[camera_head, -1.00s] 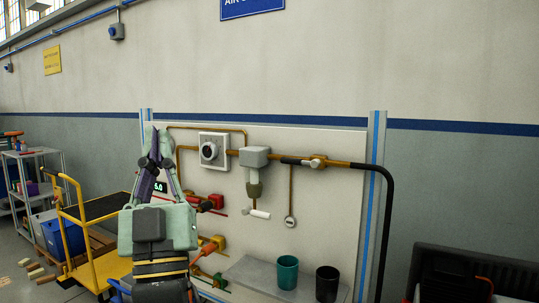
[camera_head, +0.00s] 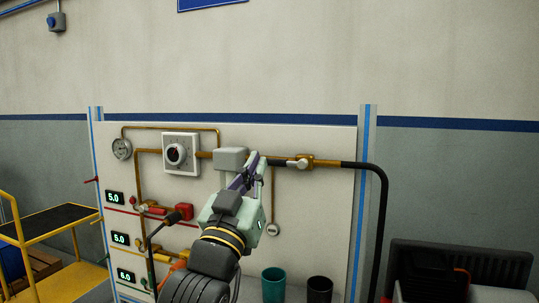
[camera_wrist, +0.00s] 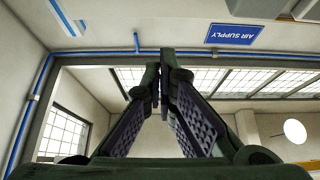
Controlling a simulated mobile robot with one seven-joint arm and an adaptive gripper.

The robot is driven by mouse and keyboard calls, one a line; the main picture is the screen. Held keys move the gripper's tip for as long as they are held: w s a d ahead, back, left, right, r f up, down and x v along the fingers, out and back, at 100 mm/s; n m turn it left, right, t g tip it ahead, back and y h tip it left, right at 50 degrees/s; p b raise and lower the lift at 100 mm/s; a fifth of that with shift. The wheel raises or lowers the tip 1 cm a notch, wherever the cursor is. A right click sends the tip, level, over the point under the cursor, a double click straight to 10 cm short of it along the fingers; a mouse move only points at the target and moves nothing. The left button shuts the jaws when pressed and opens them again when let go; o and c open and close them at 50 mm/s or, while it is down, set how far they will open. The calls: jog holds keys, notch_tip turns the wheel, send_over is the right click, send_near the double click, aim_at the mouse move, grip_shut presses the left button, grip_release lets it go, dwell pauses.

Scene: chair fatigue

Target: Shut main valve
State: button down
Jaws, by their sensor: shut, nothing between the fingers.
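The main valve appears to be the brass fitting with a pale round hub (camera_head: 301,162) on the upper pipe, at the right of the panel in the head view. A dark bar (camera_head: 277,162), seemingly its lever, points left along the pipe. My gripper (camera_head: 252,162) points up at the panel, with its tips just left of the bar and overlapping the right edge of a grey block (camera_head: 230,157). I cannot tell whether it touches either. In the wrist view my gripper (camera_wrist: 158,72) has its fingers together and empty; the valve is not in that view.
A white dial box (camera_head: 181,154) and a round gauge (camera_head: 121,149) are left of the block. Red-handled valves (camera_head: 183,211) sit lower. A teal cup (camera_head: 273,284) and a black cup (camera_head: 319,289) stand below. A black hose (camera_head: 384,205) drops at right.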

notch_tip(320, 180, up, 5)
jog(key=p, duration=0.4)
send_over(282, 163)
jog(key=s+a, duration=0.2)
jog(key=s, duration=0.1)
jog(key=shift+w+f+p, duration=0.1)
jog(key=shift+w+f, duration=0.15)
jog(key=shift+f, duration=0.4)
jog(key=shift+w+f+p, duration=0.15)
jog(key=shift+w+f, duration=0.05)
jog(key=shift+f, duration=0.45)
jog(key=shift+w+f+p, duration=0.1)
jog(key=shift+w+f, duration=0.15)
jog(key=shift+f, duration=0.4)
jog(key=shift+a+n, duration=0.25)
jog(key=shift+n, duration=0.15)
